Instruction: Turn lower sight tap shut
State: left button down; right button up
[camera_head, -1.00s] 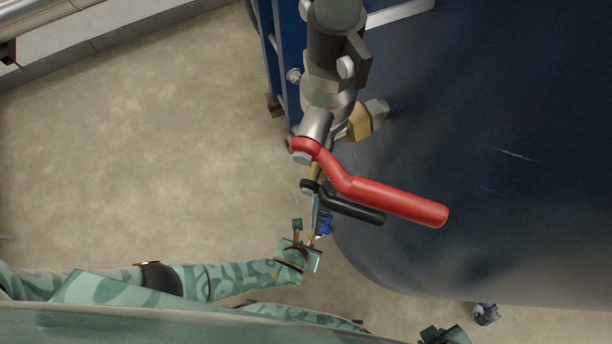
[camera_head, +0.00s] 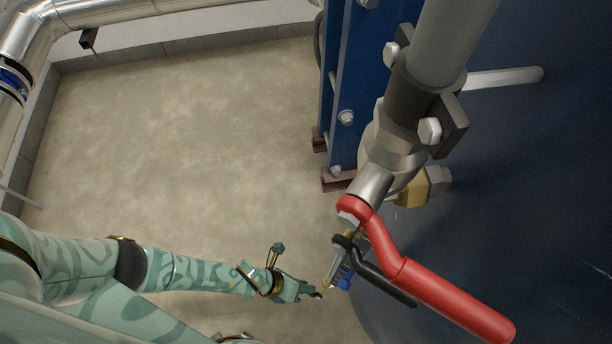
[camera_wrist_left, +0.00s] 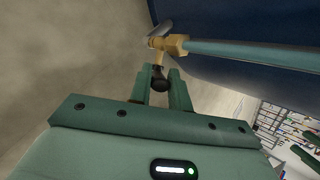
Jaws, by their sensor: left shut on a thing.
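The lower sight tap shows in the left wrist view as a brass body (camera_wrist_left: 168,45) with a black handle (camera_wrist_left: 158,80) pointing toward me. A pale teal sight tube (camera_wrist_left: 250,55) runs from the brass body to the right. My left gripper (camera_wrist_left: 160,89) is shut on the black handle, one finger on each side of it. In the head view my left gripper (camera_head: 316,294) is low, left of the large dark vessel, and its fingertips meet a small dark part beside a bit of brass (camera_head: 328,284). Most of the tap is hidden there.
A red lever (camera_head: 440,290) and a black lever (camera_head: 375,272) extend above and right of my left gripper. A small blue part (camera_head: 345,277) sits close by its fingertips. The dark vessel (camera_head: 540,180) fills the right. Open concrete floor (camera_head: 180,150) lies left.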

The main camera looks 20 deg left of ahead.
pick_arm(q)
jog(key=shift+a+f, duration=0.1)
jog(key=c, duration=1.3)
grip_release()
